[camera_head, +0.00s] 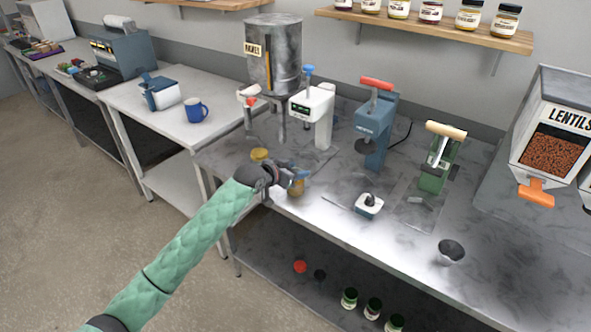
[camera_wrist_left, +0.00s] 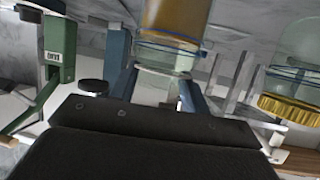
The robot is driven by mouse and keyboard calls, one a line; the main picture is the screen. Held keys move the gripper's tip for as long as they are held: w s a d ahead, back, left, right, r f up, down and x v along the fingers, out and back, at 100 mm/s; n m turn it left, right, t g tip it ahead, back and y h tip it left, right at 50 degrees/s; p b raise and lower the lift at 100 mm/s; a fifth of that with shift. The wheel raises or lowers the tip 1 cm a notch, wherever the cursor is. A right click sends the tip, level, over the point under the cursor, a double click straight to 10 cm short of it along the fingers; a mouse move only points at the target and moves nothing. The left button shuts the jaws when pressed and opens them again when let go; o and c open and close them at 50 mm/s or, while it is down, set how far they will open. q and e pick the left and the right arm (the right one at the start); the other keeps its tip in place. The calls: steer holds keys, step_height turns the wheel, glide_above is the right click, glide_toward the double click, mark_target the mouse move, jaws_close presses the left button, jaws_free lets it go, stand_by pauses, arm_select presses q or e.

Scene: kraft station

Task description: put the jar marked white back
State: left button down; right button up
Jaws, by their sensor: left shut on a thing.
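My left gripper (camera_head: 294,178) is at the front left edge of the steel bench, shut on a glass jar (camera_head: 297,188) with brown-orange contents. In the left wrist view the jar (camera_wrist_left: 172,22) sits between the two blue fingers (camera_wrist_left: 158,88). I cannot read any label on it, nor tell whether it touches the bench. A second glass jar with a gold lid (camera_head: 260,155) stands just behind the gripper, and it also shows at the right of the left wrist view (camera_wrist_left: 292,105). My right gripper is out of view.
A wall shelf (camera_head: 430,32) holds several labelled jars. The bench carries a steel dispenser (camera_head: 273,50), a white press (camera_head: 318,115), a blue press (camera_head: 373,130), a green press (camera_head: 437,165), a small scale (camera_head: 368,206) and a dark-topped cup (camera_head: 451,252). A lentil dispenser (camera_head: 550,135) is at right.

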arm_select(q)
steer(key=c, duration=0.8)
jaws_free()
steer(key=shift+c, duration=0.2)
steer(key=shift+o, duration=0.7)
